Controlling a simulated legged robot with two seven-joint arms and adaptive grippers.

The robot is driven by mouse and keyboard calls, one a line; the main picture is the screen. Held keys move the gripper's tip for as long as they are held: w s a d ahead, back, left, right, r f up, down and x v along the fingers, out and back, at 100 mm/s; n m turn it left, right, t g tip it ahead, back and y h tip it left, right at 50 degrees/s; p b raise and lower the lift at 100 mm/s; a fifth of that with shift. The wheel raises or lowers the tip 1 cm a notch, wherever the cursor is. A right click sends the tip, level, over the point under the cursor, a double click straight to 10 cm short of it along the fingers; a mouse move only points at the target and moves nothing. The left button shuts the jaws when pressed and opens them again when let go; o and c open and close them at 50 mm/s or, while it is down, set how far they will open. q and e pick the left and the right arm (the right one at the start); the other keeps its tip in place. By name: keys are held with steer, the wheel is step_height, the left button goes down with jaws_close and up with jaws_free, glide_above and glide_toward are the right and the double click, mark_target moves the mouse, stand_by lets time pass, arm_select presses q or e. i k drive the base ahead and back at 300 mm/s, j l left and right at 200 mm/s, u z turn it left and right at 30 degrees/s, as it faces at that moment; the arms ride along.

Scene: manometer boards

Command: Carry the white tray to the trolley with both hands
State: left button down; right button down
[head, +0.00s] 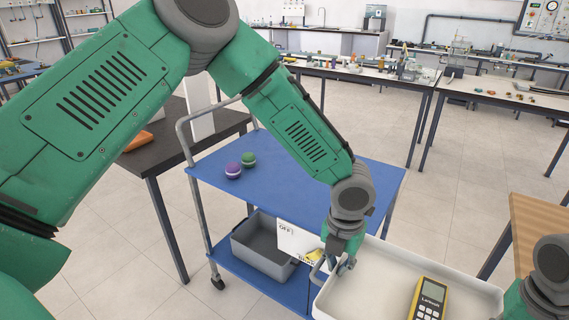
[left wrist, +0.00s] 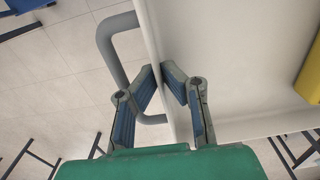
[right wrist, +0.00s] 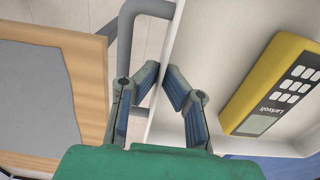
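The white tray (head: 385,275) is at the bottom right of the head view, in front of the blue trolley (head: 300,150), and looks held up over the floor. A yellow and black meter (head: 430,298) lies in it; it also shows in the right wrist view (right wrist: 270,85). My left gripper (head: 343,266) is shut on the tray's left wall beside the grey handle, as the left wrist view shows (left wrist: 160,74). My right gripper (right wrist: 161,73) is shut on the opposite wall beside the other handle; its fingertips are hidden in the head view.
A purple ball (head: 233,170) and a green ball (head: 249,159) sit on the trolley's top at the left; the rest is mostly clear. A grey bin (head: 262,250) is on its lower shelf. A dark table (head: 150,150) stands left, a wooden one (head: 535,225) right. A white lettered panel (head: 298,240) shows beside the tray.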

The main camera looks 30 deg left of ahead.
mark_target(322, 193)
steer(key=i+j, duration=0.15)
steer(key=j, duration=0.2)
steer(key=i+j, duration=0.15)
steer(key=j, duration=0.2)
steer(key=i+j, duration=0.15)
steer(key=j, duration=0.25)
steer(key=i+j, duration=0.15)
steer(key=j, duration=0.2)
steer(key=i+j, duration=0.25)
steer(key=i, duration=0.15)
